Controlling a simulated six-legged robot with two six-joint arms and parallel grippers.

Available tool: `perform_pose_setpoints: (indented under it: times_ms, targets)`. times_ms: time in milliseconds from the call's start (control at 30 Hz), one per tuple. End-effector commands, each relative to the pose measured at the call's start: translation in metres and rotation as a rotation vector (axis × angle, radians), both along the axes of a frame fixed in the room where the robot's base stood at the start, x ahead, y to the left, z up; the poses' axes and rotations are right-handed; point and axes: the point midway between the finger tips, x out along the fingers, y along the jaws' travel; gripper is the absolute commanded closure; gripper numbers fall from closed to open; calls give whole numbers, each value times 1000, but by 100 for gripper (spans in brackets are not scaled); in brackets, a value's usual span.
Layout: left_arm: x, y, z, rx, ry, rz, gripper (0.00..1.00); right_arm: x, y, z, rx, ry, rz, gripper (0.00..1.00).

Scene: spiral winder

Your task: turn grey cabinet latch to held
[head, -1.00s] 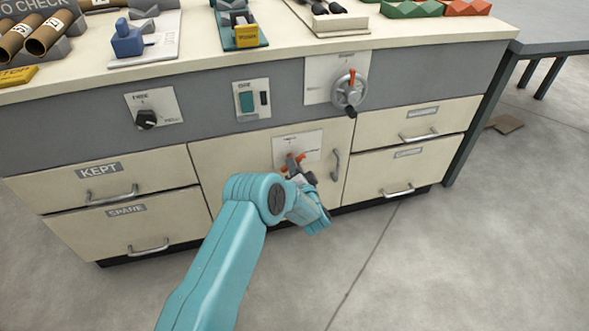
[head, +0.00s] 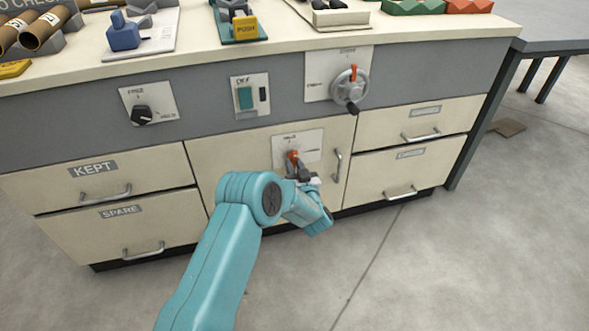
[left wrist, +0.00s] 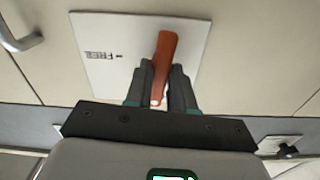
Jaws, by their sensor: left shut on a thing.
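The latch is an orange-red lever (head: 292,156) on a white plate (head: 311,141) on the cream cabinet door. My left gripper (head: 299,168) reaches it from below and in front. In the left wrist view, the two dark fingers of the gripper (left wrist: 163,82) are shut on the lever (left wrist: 166,50), one on each side. The lever stands about upright in the head view, toward a small label at the plate's top that is too blurred to read surely. In the left wrist view, the plate (left wrist: 110,30) carries a label reading FREE beside the lever. My right gripper is out of view.
A door handle (head: 337,164) is just right of the latch. Above are a handwheel (head: 349,88), a switch panel (head: 251,97) and a black knob (head: 142,114). Drawers flank the door, including KEPT (head: 105,185). The floor in front is clear at right.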

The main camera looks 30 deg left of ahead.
Motion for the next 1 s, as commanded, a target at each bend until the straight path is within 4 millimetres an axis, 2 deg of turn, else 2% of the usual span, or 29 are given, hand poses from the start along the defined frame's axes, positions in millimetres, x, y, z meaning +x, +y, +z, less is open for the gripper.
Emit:
perform_pose_setpoints:
  times_ms: [300,833,867,900,1000]
  targets:
    - [0,0,0,-70,-83,-1,100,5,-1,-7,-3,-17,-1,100]
    - [0,0,0,-84,-98,-1,100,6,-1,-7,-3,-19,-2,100]
    - [0,0,0,-84,-98,-1,70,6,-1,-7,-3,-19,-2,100]
    - [0,0,0,-84,-98,-1,57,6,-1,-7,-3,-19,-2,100]
    - [0,0,0,-84,-98,-1,55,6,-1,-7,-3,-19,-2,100]
